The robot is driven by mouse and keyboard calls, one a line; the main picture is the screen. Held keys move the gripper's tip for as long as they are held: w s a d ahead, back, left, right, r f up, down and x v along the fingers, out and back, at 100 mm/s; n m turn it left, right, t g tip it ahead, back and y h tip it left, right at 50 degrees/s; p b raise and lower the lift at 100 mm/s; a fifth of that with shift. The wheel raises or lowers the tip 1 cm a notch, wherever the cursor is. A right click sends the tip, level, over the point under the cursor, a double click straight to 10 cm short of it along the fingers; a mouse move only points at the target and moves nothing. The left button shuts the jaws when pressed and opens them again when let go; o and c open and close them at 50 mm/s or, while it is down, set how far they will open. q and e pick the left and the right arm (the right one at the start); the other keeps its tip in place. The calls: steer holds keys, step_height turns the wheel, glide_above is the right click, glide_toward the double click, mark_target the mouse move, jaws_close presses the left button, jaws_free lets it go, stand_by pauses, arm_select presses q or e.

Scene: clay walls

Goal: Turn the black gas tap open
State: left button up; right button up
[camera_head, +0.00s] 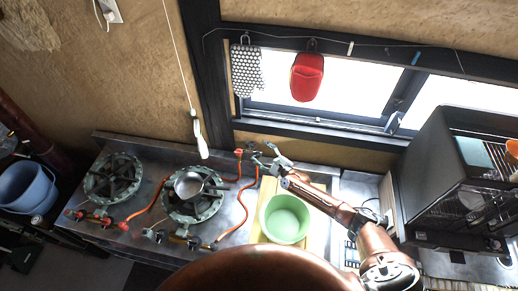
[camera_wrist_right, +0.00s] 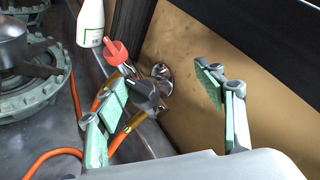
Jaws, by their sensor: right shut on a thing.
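The black gas tap (camera_wrist_right: 145,94) sits on a brass pipe low against the clay wall, beside a red tap (camera_wrist_right: 115,50). My right gripper (camera_head: 263,155) reaches the taps at the back of the counter. In the right wrist view my right gripper (camera_wrist_right: 166,105) has the black tap between its green-padded fingers, close by the left finger. The right finger appears well apart from it in the picture. The gripper is shut on the tap; the exact contact is hard to see. The red tap also shows in the head view (camera_head: 239,153). My left gripper is not in view.
A green bowl (camera_head: 285,219) stands below my right forearm. A white bottle (camera_wrist_right: 91,24) is left of the taps.

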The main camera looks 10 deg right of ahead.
steer(key=shift+t, duration=0.3)
steer(key=v, duration=0.2)
steer(key=p+v, duration=0.2)
steer(key=v, duration=0.1)
steer(key=shift+s+d+r, duration=0.15)
steer(key=shift+s+r, duration=0.15)
steer(key=shift+r, duration=0.05)
